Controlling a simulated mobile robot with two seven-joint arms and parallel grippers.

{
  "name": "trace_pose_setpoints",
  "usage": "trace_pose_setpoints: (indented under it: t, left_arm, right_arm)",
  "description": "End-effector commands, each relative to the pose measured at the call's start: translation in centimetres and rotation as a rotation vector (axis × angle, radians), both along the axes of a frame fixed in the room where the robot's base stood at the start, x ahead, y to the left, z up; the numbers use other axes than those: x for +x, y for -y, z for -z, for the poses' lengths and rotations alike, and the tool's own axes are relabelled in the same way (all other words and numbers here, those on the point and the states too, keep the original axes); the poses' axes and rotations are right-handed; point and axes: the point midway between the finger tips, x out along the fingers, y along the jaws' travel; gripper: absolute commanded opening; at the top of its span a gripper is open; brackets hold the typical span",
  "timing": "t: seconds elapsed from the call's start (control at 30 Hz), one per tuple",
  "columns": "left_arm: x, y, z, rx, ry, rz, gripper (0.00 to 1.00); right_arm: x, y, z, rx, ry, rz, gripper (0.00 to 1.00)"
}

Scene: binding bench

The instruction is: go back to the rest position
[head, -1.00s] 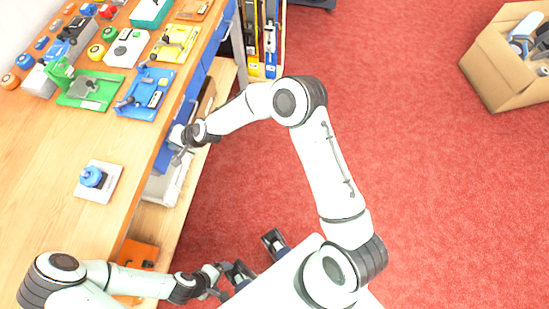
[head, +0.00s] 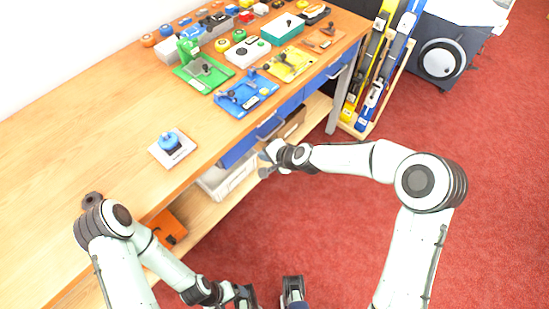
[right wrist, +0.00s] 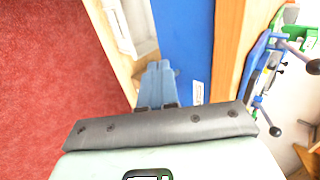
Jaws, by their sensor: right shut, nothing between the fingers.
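My right gripper (head: 266,162) is beside the front of the wooden bench (head: 110,140), below the top's edge and near the blue drawers (head: 240,148). In the right wrist view its two fingers (right wrist: 157,84) are together with nothing between them. A blue drawer front (right wrist: 184,45) shows just beyond them; I cannot tell whether they touch it. My left gripper (head: 228,293) is low at the bottom of the head view, in front of the bench. Its fingers are partly cut off, so its opening is unclear.
On the bench stand a white plate with a blue knob (head: 171,148), a blue fixture (head: 246,94), a green fixture (head: 202,72) and a yellow one (head: 290,64). A white bin (head: 226,180) is on the lower shelf. Red floor (head: 330,240) is clear to the right.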

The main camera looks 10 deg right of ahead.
Motion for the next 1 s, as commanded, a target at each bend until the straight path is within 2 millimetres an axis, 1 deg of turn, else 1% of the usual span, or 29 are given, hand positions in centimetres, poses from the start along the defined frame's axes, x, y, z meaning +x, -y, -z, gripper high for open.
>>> trace_pose_setpoints:
  t: [0.03, 0.2, 0.43, 0.47, 0.53, 0.57, 0.63, 0.67, 0.7, 0.77, 0.8, 0.87, 0.9, 0.97, 1.0]
  left_arm:
    - [0.0, 0.0, 0.2, 0.0, 0.0, 0.0, 0.87]
    - [-0.1, 0.0, 0.4, -0.001, -0.002, 0.0, 0.87]
    - [-0.1, 0.0, 0.4, -0.001, -0.002, 0.0, 0.87]
    - [-0.1, 0.0, 0.4, -0.001, -0.002, 0.0, 0.87]
    - [-0.1, 0.0, 0.2, 0.0, -0.001, 0.0, 0.87]
    - [0.0, 0.0, 0.0, 0.0, -0.001, 0.0, 0.87]
    - [0.1, 0.0, -0.5, 0.0, 0.001, 0.0, 0.87]
    - [0.2, 0.0, -0.7, -0.001, 0.002, 0.0, 0.87]
    - [0.3, 0.0, -1.2, 0.0, 0.003, 0.0, 0.87]
    - [0.5, 0.0, -1.9, 0.0, 0.007, 0.0, 0.87]
    - [0.7, 0.0, -2.3, -0.001, 0.008, 0.0, 0.87]
    - [1.0, 0.0, -3.1, -0.001, 0.011, 0.0, 0.87]
    - [1.2, 0.0, -3.6, -0.001, 0.014, 0.0, 0.87]
    - [1.5, 0.0, -4.2, -0.001, 0.017, 0.0, 0.87]
    - [1.7, 0.0, -4.6, 0.0, 0.019, 0.0, 0.87]
  right_arm:
    - [-0.5, 0.7, -0.6, -0.002, 0.001, 0.004, 0.0]
    - [-1.8, 1.7, -2.1, -0.001, 0.0, 0.002, 0.0]
    - [-2.3, 2.0, -2.7, -0.001, -0.002, 0.0, 0.0]
    - [-2.4, 2.0, -2.5, -0.003, -0.004, -0.001, 0.0]
    - [-2.8, 2.2, -1.5, -0.015, -0.018, -0.008, 0.0]
    - [-3.2, 2.3, -0.8, -0.026, -0.029, -0.015, 0.0]
    - [-4.7, 2.9, 1.8, -0.062, -0.063, -0.037, 0.0]
    - [-5.6, 3.2, 3.2, -0.083, -0.082, -0.051, 0.0]
    - [-7.1, 3.7, 5.2, -0.114, -0.111, -0.075, 0.0]
    - [-10.1, 4.4, 8.5, -0.162, -0.162, -0.124, 0.0]
    - [-12.4, 4.9, 10.5, -0.195, -0.197, -0.16, 0.0]
    - [-16.1, 5.6, 13.2, -0.238, -0.25, -0.221, 0.0]
    - [-18.6, 6.1, 14.7, -0.264, -0.283, -0.264, 0.0]
    - [-22.5, 6.6, 16.4, -0.294, -0.329, -0.331, 0.0]
    - [-24.9, 6.9, 17.2, -0.31, -0.356, -0.375, 0.0]
